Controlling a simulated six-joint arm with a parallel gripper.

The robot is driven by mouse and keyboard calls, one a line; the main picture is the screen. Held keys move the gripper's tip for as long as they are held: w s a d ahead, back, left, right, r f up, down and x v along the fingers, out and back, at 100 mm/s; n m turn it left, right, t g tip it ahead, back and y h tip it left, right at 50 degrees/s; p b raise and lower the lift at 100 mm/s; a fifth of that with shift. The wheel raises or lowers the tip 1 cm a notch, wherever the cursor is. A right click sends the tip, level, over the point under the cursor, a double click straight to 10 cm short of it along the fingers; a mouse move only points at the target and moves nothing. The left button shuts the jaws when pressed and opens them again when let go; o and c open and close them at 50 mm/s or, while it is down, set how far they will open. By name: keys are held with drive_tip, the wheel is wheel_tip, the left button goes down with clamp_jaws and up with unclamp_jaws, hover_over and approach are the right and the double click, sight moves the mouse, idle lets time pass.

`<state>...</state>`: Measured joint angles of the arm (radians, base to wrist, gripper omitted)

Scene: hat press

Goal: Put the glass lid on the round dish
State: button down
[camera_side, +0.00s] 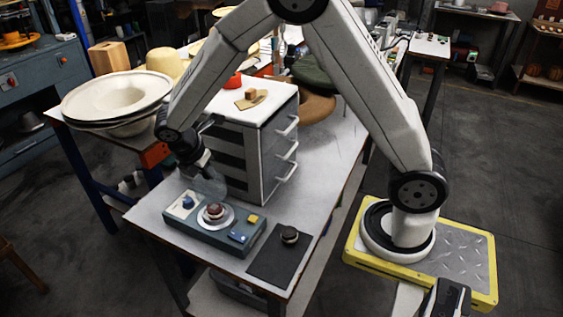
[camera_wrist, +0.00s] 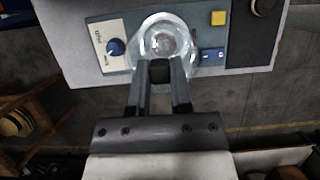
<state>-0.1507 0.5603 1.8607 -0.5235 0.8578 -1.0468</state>
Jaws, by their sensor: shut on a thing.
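The clear glass lid (camera_side: 209,186) hangs from my gripper (camera_side: 202,163) in the side view, a little above and behind the round dish. The dish (camera_side: 228,219) is a pale round plate set in the top of a blue-grey unit, with a brown round piece (camera_side: 214,210) on it. In the wrist view my gripper (camera_wrist: 159,62) is shut at the near side of the lid (camera_wrist: 182,28). The lid overlaps the dish there, and a round shape shows blurred through the glass. The exact gap between lid and dish cannot be told.
The blue-grey unit (camera_side: 200,232) carries a blue knob (camera_side: 187,201), a yellow button (camera_side: 252,219) and a blue switch (camera_side: 238,237). A black mat (camera_side: 275,262) with a dark round piece (camera_side: 290,235) lies to the right. A white drawer cabinet (camera_side: 265,150) stands close behind.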

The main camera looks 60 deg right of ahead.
drive_tip(key=shift+f, duration=0.2)
drive_tip(key=shift+f, duration=3)
drive_tip(key=shift+f, duration=0.2)
idle(0.3)
unclamp_jaws()
idle(0.6)
drive_tip(key=shift+r, duration=0.1)
drive_tip(key=shift+r, duration=3.45)
